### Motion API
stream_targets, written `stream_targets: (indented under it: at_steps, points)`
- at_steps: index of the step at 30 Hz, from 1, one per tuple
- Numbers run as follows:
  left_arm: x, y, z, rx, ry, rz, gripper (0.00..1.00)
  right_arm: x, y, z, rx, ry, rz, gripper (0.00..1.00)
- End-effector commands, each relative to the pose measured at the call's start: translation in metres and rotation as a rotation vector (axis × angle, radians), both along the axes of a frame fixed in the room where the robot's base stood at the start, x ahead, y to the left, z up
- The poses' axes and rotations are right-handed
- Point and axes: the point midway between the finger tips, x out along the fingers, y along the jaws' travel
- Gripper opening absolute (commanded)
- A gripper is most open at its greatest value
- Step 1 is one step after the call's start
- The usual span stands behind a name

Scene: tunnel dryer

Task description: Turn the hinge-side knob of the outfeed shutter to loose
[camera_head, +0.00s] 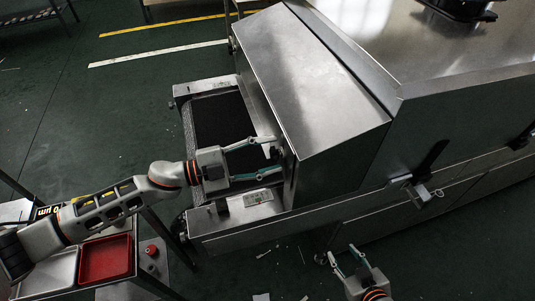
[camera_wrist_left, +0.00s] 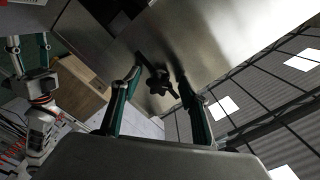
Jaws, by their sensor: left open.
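In the left wrist view a dark lobed knob (camera_wrist_left: 158,81) sits on a bare metal panel (camera_wrist_left: 190,38) of the dryer, with a dark bar at its upper left. My left gripper (camera_head: 273,156) is open at the end face of the dryer hood; its fingertips also show in the left wrist view (camera_wrist_left: 158,74), one on each side of the knob. I cannot tell whether they touch it. The hood hides the knob and shutter face in the head view. My right gripper (camera_head: 342,252) is open and empty, low in front of the dryer.
The metal hood (camera_head: 310,85) rises beside my left gripper. The dark conveyor belt (camera_head: 221,120) lies behind and below it. A black-handled latch (camera_head: 421,185) is on the dryer's side. Green floor is open behind.

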Motion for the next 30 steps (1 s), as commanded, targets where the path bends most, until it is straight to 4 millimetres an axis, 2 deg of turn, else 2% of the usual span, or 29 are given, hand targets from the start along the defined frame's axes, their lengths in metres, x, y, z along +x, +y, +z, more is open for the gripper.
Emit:
stream_targets:
  at_steps: [4,8,21,27,30]
  points:
    - [0.0,0.002,0.0,0.001,0.0,0.001,0.45,-0.003,-0.002,-0.002,-0.007,0.005,0.006,0.4]
    - [-0.004,0.013,-0.001,0.003,0.001,0.002,0.45,-0.002,-0.002,-0.002,-0.006,0.003,0.006,0.4]
    - [-0.03,0.092,-0.001,0.001,0.003,0.001,0.45,0.0,-0.001,-0.001,-0.004,0.0,0.004,0.4]
    - [-0.036,0.111,0.0,0.001,0.0,0.002,0.45,0.0,-0.001,0.0,-0.004,0.0,0.004,0.4]
    - [-0.037,0.114,0.0,0.0,0.0,0.0,0.45,0.0,-0.001,0.0,-0.004,0.0,0.004,0.4]
